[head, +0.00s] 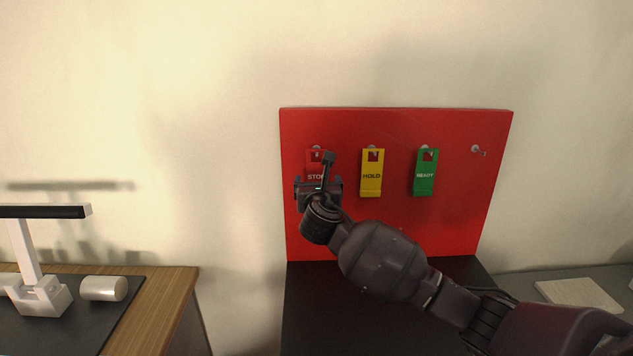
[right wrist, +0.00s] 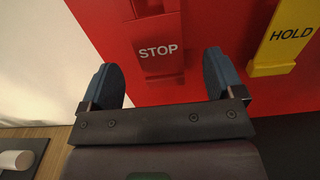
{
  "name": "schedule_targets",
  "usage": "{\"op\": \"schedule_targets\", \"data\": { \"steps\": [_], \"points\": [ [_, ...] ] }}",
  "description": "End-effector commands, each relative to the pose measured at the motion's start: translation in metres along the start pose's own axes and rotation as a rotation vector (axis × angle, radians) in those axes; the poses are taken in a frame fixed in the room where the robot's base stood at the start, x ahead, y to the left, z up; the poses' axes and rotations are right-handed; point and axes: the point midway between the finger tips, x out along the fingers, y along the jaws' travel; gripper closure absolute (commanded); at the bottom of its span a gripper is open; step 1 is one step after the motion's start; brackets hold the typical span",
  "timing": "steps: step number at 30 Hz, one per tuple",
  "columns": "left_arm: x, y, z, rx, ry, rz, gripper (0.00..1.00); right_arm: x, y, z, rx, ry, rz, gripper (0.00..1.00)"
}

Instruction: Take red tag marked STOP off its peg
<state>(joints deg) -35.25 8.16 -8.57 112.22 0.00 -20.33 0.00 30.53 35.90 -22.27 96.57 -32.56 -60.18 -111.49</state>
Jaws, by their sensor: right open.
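The red STOP tag (head: 315,177) hangs on the leftmost peg (head: 316,149) of the red board, partly hidden behind my right gripper in the head view. My right gripper (head: 325,170) is open in front of it. In the right wrist view the STOP tag (right wrist: 158,50) shows its white lettering, and its lower part appears between the two spread fingers of the right gripper (right wrist: 162,80). The fingers are apart from each other, with nothing held; whether they touch the tag cannot be told. My left gripper is not in view.
A yellow HOLD tag (head: 371,180) and a green READY tag (head: 425,178) hang to the right on the red board (head: 400,230). The rightmost peg (head: 476,149) is bare. A wooden-edged table (head: 172,290) with a white device (head: 40,295) stands at left.

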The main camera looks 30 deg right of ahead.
Motion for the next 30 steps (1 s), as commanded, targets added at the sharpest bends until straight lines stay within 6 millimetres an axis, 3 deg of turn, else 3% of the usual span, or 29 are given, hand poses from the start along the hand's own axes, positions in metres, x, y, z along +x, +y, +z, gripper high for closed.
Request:
{"op": "schedule_targets", "data": {
  "steps": [6,17,27,30],
  "points": [
    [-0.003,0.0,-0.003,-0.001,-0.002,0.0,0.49,0.023,0.002,0.001,0.0,0.001,0.0,0.13],
    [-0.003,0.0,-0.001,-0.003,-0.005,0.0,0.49,0.028,0.002,0.0,0.001,0.001,0.0,0.14],
    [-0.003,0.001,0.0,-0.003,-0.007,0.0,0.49,0.028,0.002,0.0,0.0,0.001,0.0,0.66],
    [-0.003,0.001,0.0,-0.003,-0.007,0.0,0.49,0.028,0.002,0.0,0.0,0.0,0.0,0.66]
  ]
}}
